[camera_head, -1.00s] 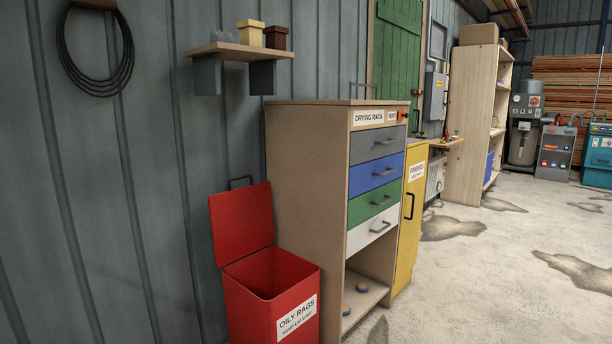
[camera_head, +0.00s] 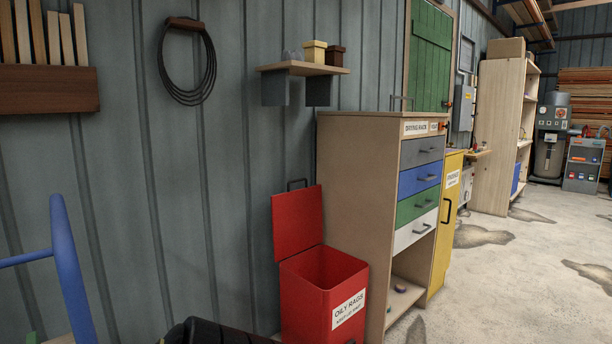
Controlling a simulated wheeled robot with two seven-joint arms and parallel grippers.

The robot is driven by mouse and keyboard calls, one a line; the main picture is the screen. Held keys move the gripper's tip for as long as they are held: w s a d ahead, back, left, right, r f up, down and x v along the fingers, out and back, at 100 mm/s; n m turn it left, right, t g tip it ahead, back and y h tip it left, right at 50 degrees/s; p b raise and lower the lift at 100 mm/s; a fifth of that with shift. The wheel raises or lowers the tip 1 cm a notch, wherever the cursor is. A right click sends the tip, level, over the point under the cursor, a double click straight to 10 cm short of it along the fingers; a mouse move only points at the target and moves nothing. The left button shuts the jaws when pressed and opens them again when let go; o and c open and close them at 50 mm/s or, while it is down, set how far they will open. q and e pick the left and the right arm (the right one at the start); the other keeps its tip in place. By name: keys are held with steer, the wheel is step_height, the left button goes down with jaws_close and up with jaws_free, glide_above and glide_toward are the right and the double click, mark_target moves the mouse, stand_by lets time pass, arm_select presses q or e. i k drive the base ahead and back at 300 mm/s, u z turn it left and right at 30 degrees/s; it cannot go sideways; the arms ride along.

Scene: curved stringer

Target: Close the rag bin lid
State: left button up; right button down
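The red rag bin (camera_head: 322,301) labelled "OILY RAGS" stands on the floor against the grey wall, left of the drying rack. Neither of my grippers is in view. A dark rounded shape at the bottom edge, left of the bin, is cut off and I cannot tell what it is.
The wooden drying rack (camera_head: 360,210) with coloured drawers stands right beside the bin. A small wall shelf (camera_head: 303,68) holds boxes above. A blue curved frame (camera_head: 72,270) rises at lower left. The concrete floor (camera_head: 520,275) at right is open, with stains.

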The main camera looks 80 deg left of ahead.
mark_target(297, 217)
steer(key=u, duration=0.55)
steer(key=i, duration=1.8)
steer(key=u, duration=2)
steer(key=i, duration=0.95)
steer(key=u, duration=1.55)
steer(key=i, duration=0.8)
steer(key=u, duration=0.35)
